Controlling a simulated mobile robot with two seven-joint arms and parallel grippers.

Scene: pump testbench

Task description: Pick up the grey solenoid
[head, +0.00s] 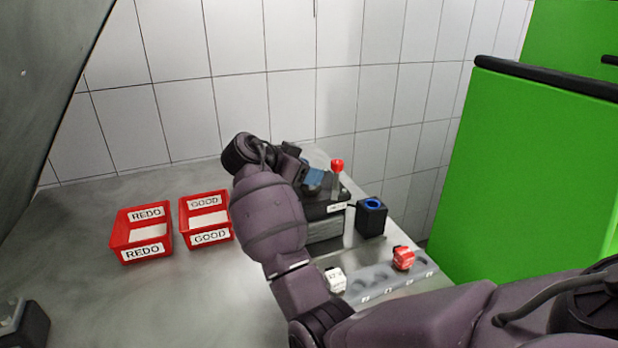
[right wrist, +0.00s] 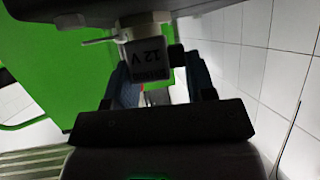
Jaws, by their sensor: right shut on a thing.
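A grey solenoid (right wrist: 148,58) with a "12 V" label shows in the right wrist view, between the fingers of my right gripper (right wrist: 157,80). Its upper end meets a metal fitting under a dark body. My right gripper is shut on it. In the head view my right gripper (head: 318,180) is at the test bench device (head: 325,212), beside a red-topped part (head: 337,166). The held solenoid is hidden or too small to make out there.
A grey rack (head: 375,283) holds a white part (head: 336,279) and a red part (head: 403,258). A black box with a blue ring (head: 371,216) stands right of the device. Red REDO (head: 122,240) and GOOD (head: 186,220) bins stand left. A green panel (head: 540,160) is at right.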

